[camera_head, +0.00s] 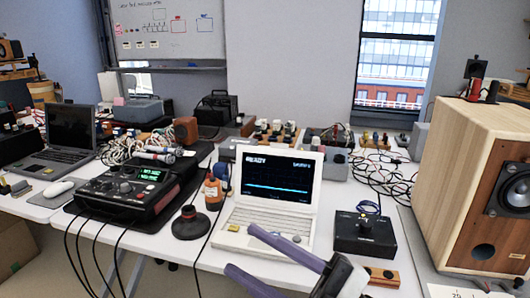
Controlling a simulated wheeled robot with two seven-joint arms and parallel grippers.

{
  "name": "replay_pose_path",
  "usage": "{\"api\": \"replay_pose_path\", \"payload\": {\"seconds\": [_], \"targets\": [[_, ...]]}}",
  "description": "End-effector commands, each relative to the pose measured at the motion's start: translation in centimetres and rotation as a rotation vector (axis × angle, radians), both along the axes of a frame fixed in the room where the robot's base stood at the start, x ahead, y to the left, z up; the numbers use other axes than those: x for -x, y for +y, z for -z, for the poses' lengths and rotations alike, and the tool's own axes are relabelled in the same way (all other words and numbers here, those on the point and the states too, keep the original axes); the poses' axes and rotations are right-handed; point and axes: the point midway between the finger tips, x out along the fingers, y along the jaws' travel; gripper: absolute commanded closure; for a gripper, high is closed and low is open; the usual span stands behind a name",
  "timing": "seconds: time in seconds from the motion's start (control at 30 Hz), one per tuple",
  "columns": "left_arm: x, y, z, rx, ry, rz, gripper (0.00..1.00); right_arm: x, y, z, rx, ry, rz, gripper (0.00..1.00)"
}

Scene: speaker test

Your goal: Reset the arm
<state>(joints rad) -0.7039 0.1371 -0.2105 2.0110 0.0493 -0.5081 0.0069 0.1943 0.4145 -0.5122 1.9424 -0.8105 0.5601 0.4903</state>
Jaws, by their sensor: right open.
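My right gripper (241,250) reaches in from the bottom edge, right of centre. Its two purple fingers are spread apart and point left, with nothing between them. It shows in front of the lower edge of a white laptop-like device (267,186), whose screen reads "READY" above a flat cyan line. I cannot tell whether the fingers touch the device or the table. My left gripper is not in view.
A black test unit (127,190) with trailing cables stands at left. A black box with a knob (364,234) and a large wooden speaker (470,170) stand at right. A dark round-based object (190,224) and orange bottle (213,192) stand left of the device. Cables clutter the back.

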Motion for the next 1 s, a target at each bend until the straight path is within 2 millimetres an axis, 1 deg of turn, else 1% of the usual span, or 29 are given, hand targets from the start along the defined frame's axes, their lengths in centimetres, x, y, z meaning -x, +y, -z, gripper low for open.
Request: {"api": "replay_pose_path", "payload": {"seconds": [0.03,0.07,0.1,0.17,0.2,0.23,0.27,0.3,0.37,0.4,0.47,0.5,0.53,0.6,0.7,0.73,0.83,1.0], "targets": [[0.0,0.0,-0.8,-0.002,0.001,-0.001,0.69,-1.6,-1.8,1.3,-0.087,0.143,0.112,0.56],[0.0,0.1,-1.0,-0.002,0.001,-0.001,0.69,-2.6,-3.0,2.5,-0.128,0.224,0.181,0.56],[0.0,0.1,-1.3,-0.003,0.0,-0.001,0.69,-3.7,-4.8,4.5,-0.173,0.338,0.273,0.56],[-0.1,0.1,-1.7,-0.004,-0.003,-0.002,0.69,-4.6,-7.3,8.4,-0.218,0.507,0.404,0.56],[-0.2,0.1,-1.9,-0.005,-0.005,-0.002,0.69,-4.6,-8.8,11.1,-0.233,0.612,0.478,0.56],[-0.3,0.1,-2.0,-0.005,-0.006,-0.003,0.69,-4.4,-9.8,13.2,-0.24,0.688,0.529,0.56],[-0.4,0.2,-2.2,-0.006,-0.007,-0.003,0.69,-4.0,-10.8,15.3,-0.244,0.765,0.577,0.56],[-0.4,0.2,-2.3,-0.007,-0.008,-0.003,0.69,-3.2,-11.9,18.1,-0.244,0.862,0.635,0.56],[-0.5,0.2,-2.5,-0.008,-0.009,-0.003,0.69,-1.4,-13.4,22.1,-0.236,1.005,0.712,0.56],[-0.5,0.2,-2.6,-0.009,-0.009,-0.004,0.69,0.1,-14.2,24.6,-0.226,1.097,0.757,0.56],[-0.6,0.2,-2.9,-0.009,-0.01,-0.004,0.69,2.6,-15.2,28.0,-0.208,1.227,0.813,0.56],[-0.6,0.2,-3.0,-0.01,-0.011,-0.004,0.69,4.4,-15.7,29.9,-0.194,1.304,0.843,0.56],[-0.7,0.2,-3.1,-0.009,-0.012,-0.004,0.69,5.7,-16.0,31.2,-0.184,1.357,0.861,0.56],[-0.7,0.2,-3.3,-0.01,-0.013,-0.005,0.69,8.5,-16.4,33.6,-0.16,1.465,0.894,0.56],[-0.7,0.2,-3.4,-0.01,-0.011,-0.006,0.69,11.5,-16.7,35.7,-0.135,1.572,0.922,0.56],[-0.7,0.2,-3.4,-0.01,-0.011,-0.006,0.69,12.1,-16.7,36.1,-0.129,1.594,0.926,0.56],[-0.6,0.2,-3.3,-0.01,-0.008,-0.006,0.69,13.3,-16.8,36.9,-0.117,1.637,0.934,0.56],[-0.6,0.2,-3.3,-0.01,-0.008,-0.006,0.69,13.4,-16.8,37.0,-0.117,1.638,0.934,0.56]]}}
